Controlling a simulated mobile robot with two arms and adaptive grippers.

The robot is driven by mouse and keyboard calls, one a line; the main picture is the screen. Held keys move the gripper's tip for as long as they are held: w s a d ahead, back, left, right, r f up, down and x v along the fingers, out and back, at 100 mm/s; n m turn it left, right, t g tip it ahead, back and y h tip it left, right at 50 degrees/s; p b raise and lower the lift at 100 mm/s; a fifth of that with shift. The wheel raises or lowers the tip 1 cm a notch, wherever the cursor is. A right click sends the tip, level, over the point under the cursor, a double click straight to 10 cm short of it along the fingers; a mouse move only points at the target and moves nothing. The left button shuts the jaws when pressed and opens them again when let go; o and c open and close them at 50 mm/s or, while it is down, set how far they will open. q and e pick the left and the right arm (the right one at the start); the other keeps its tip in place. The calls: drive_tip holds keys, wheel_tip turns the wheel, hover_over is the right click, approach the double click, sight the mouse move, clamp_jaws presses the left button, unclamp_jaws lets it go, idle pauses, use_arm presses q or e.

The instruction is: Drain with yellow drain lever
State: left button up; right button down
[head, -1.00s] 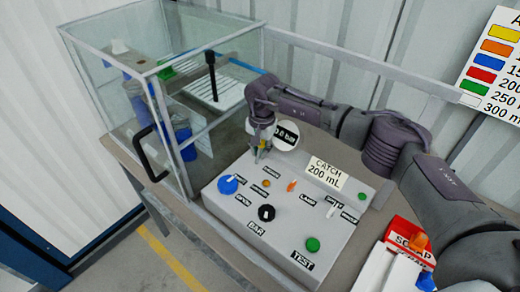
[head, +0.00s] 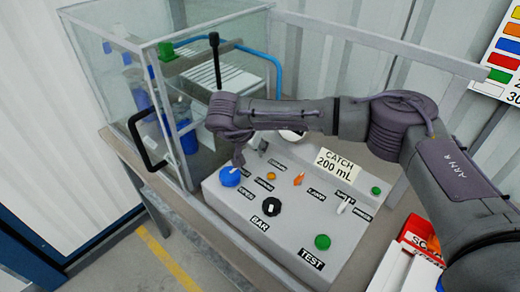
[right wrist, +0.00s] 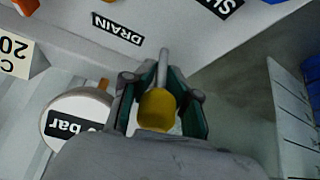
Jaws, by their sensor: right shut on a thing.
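The yellow drain lever (right wrist: 157,110) shows in the right wrist view as a yellow knob on a thin grey rod, beside a DRAIN label (right wrist: 117,28). My right gripper (right wrist: 160,98) has its two fingers around the yellow knob and is shut on it. In the head view my right gripper (head: 238,158) points down at the back left of the grey control panel (head: 270,245), just behind the blue knob (head: 230,177). The gripper and arm hide the lever there. My left gripper is not in view.
The panel carries a black knob (head: 271,207), a green button (head: 322,242), an orange lever (head: 298,179) and a CATCH 200 mL sign (head: 337,165). A round bar gauge (right wrist: 75,122) is close beside the gripper. A clear-walled enclosure (head: 160,75) stands at left.

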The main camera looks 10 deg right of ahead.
drive_tip(key=shift+w+a+r, duration=0.1)
drive_tip(key=shift+r, duration=0.2)
drive_tip(key=c, duration=1.3)
unclamp_jaws()
drive_tip(key=shift+o, duration=0.4)
drive_tip(key=shift+s+a, duration=0.1)
drive_tip(key=shift+s, duration=0.1)
drive_tip(key=shift+f, duration=0.2)
drive_tip(key=shift+r, duration=0.1)
drive_tip(key=v, duration=1.1)
drive_tip(key=shift+s+a+r, duration=0.2)
drive_tip(key=shift+s+a, duration=0.1)
drive_tip(key=shift+r, duration=0.1)
